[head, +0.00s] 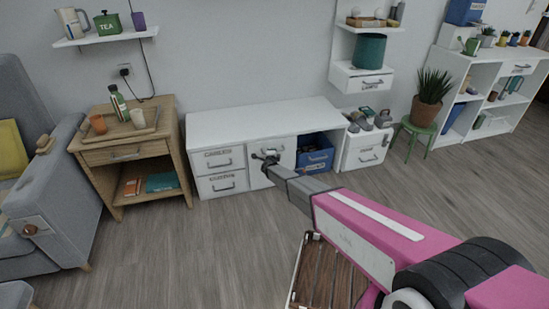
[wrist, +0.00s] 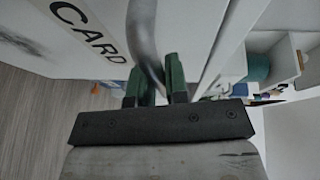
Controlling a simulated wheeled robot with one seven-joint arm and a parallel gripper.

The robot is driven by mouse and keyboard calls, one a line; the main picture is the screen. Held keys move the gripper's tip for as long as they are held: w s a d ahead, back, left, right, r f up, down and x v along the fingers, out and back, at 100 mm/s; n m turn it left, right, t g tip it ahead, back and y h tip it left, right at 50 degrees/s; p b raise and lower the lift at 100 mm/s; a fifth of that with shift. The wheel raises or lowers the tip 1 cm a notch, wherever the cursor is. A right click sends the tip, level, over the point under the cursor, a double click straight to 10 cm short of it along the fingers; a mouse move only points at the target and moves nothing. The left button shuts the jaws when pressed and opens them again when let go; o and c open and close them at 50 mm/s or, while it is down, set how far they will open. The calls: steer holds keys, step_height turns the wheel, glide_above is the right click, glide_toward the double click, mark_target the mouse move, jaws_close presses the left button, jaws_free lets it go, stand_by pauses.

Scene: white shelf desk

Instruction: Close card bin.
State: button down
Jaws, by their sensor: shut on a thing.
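The card bin shows as a white front (head: 257,178) in the middle of the low white desk, partly covered by my arm. In the wrist view its front (wrist: 85,55) fills the upper left, with a label reading CARD and a grey curved handle (wrist: 141,40). My gripper (head: 265,158) is at this front. In the wrist view its green fingers (wrist: 155,80) are closed around the handle. How far the bin stands out from the desk is hard to tell.
The white desk (head: 250,117) has two labelled drawers left of the bin. A blue crate (head: 315,155) sits in the open bay to the right. A wooden side table (head: 125,150) and grey sofa (head: 45,170) stand left. The floor in front is mostly clear.

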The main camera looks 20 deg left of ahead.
steer(key=shift+w+a+r, duration=0.15)
steer(key=shift+w+a, duration=0.2)
steer(key=shift+w, duration=0.15)
steer(key=shift+w, duration=0.1)
steer(key=c, duration=1.1)
jaws_free()
steer(key=shift+c, duration=0.2)
steer(key=s+d+r, duration=0.1)
steer(key=s, duration=0.9)
steer(key=shift+s+d+r, duration=0.15)
steer(key=shift+s+d, duration=0.15)
